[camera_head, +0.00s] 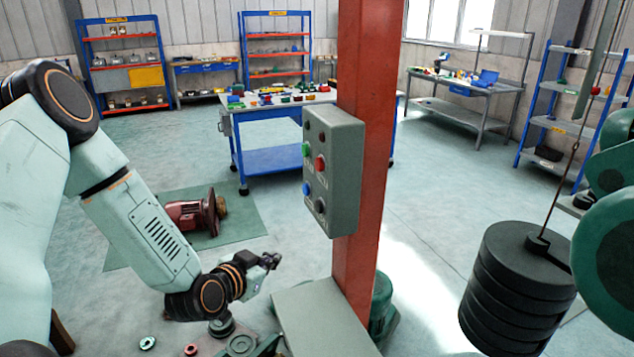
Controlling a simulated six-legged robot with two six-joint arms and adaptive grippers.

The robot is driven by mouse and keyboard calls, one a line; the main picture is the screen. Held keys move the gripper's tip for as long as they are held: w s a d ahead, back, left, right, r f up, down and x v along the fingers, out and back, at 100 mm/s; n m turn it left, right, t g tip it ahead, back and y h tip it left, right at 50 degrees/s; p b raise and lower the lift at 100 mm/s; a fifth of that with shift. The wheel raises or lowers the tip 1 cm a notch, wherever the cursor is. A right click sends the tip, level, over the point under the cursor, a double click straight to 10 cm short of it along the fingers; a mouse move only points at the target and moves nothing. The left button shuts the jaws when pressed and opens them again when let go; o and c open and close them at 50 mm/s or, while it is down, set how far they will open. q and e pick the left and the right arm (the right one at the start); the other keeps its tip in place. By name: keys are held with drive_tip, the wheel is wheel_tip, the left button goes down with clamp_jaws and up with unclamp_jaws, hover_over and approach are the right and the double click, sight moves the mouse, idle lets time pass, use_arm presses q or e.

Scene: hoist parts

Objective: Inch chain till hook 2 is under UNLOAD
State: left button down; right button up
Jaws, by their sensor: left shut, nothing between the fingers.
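A grey control box (333,172) is fixed to a red upright column (365,120). Its face carries a green button (305,150), a red button (320,163), a blue button (306,188) and dark round parts. The lettering on it is too small to read. My left gripper (271,261) is shut and empty, below and left of the box, apart from it. A chain, hook 2 and an UNLOAD mark cannot be made out. My right gripper is not in view.
A stack of dark weights (515,290) hangs on a thin line at the right, beside large green round parts (610,245). A red motor (195,214) lies on a green mat (245,226). A blue workbench (270,160) stands behind. Open floor lies between.

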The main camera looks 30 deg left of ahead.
sight(319, 206)
use_arm(q)
drive_tip(key=w+a+r+m+t+y, duration=0.1)
drive_tip(key=w+a+r+m+t, duration=0.1)
drive_tip(key=r, duration=0.5)
drive_tip(key=shift+w+a+r+m+t+p, duration=0.3)
drive_tip(key=shift+a+m+t, duration=0.3)
drive_tip(key=shift+m, duration=0.6)
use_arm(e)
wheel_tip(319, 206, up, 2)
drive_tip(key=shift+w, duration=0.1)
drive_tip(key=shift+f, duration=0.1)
use_arm(q)
drive_tip(key=w+d+b, duration=0.5)
drive_tip(key=w+b, duration=0.1)
drive_tip(key=b, duration=0.1)
drive_tip(key=shift+w+d, duration=0.35)
drive_tip(key=shift+w, duration=0.05)
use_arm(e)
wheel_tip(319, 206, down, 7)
use_arm(q)
drive_tip(key=shift+s+a, duration=0.1)
drive_tip(key=shift+s, duration=0.1)
